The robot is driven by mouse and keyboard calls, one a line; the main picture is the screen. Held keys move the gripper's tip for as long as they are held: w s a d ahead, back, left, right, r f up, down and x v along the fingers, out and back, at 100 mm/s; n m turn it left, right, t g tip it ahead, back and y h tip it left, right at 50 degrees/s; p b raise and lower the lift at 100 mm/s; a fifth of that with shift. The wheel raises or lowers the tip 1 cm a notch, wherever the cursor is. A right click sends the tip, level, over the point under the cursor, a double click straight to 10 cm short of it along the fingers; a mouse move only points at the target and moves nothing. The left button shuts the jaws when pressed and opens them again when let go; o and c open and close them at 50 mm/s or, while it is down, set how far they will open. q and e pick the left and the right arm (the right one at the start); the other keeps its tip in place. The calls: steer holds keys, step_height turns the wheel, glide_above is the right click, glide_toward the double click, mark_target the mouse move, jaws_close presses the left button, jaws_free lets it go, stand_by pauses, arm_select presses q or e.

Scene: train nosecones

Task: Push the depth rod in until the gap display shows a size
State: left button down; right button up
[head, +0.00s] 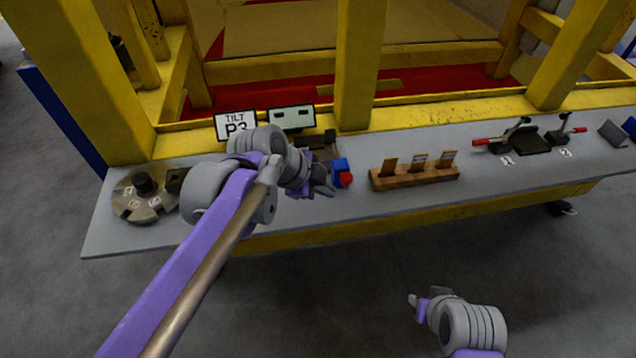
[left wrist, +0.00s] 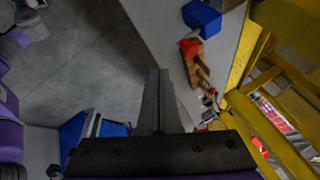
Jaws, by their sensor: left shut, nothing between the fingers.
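The gap display (head: 292,117) stands at the back of the shelf and shows only two short pale marks, no readable size. A blue block (head: 340,165) with a red end (head: 347,180) sits on the shelf; the red end looks like the depth rod's knob. They also show in the left wrist view as a blue block (left wrist: 202,18) and red part (left wrist: 189,48). My left gripper (head: 328,190) is shut and empty, just left of the red end; contact cannot be told. My left arm hides part of the fixture. My right gripper (head: 424,298) hangs in front of the shelf, its jaws unclear.
A TILT P3 sign (head: 236,125) stands left of the display. A round dial plate (head: 143,196) lies at the left end. A wooden block with upright tags (head: 414,177) and red-handled levers (head: 495,141) stand to the right. Yellow posts (head: 358,65) rise behind the grey shelf (head: 360,213).

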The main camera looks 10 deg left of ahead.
arm_select(q)
steer(key=w+d+f, duration=0.2)
steer(key=w+f, duration=0.2)
steer(key=w, duration=0.1)
steer(key=shift+w+d, duration=0.2)
steer(key=shift+w, duration=0.05)
steer(key=shift+f, duration=0.1)
